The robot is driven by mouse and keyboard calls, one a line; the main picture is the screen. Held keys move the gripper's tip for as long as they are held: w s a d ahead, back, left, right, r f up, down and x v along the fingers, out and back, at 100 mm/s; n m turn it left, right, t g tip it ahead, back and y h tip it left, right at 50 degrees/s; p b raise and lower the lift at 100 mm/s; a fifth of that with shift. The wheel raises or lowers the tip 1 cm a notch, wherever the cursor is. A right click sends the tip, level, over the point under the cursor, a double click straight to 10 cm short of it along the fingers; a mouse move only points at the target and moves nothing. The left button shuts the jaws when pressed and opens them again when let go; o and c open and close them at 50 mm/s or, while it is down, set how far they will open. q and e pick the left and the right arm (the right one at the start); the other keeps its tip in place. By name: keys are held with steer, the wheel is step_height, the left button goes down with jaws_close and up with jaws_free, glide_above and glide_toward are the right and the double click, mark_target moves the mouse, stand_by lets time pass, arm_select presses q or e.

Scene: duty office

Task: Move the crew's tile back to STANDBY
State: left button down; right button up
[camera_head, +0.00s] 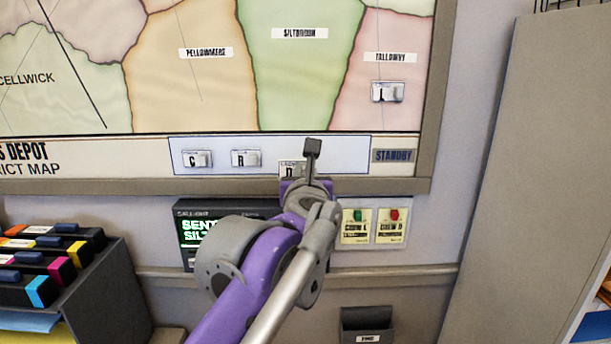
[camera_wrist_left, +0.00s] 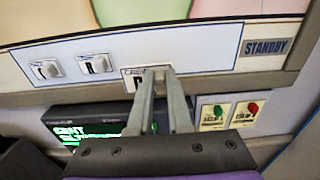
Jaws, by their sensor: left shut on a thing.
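The district map board carries a pale STANDBY strip (camera_head: 345,151) along its lower edge, ending at a grey STANDBY label (camera_head: 394,155). Several small white lettered tiles are present. Tile C (camera_head: 197,159) and a tile that reads like R (camera_head: 245,158) sit on the strip. A third tile, seemingly D (camera_head: 289,168), is at the strip's lower edge, partly hidden by my left gripper (camera_head: 309,160). In the left wrist view my left gripper (camera_wrist_left: 160,78) is shut on this tile (camera_wrist_left: 131,76). Another tile (camera_head: 387,92) sits on the pink Tallowby area. My right gripper is not in view.
Below the board are a lit green-text display (camera_head: 199,231) and a panel of crew cards (camera_head: 391,233) with green and red markers. A grey cabinet side (camera_head: 535,150) rises at right.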

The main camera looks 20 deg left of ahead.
mark_target(305, 163)
arm_select(q)
steer(key=x, duration=0.6)
steer(key=shift+r, duration=0.2)
steer(key=shift+w+a+p, duration=0.1)
steer(key=shift+w+p, duration=0.1)
steer(key=shift+p, duration=0.25)
steer(key=shift+w+a+f, duration=0.1)
steer(key=shift+w+a, duration=0.05)
steer(key=shift+w, duration=0.4)
steer(key=shift+s+p, duration=0.15)
steer(key=shift+p, duration=0.35)
steer(key=shift+w, duration=0.35)
steer(key=c, duration=0.8)
jaws_free()
steer(key=shift+s, duration=0.1)
steer(key=shift+o, duration=0.2)
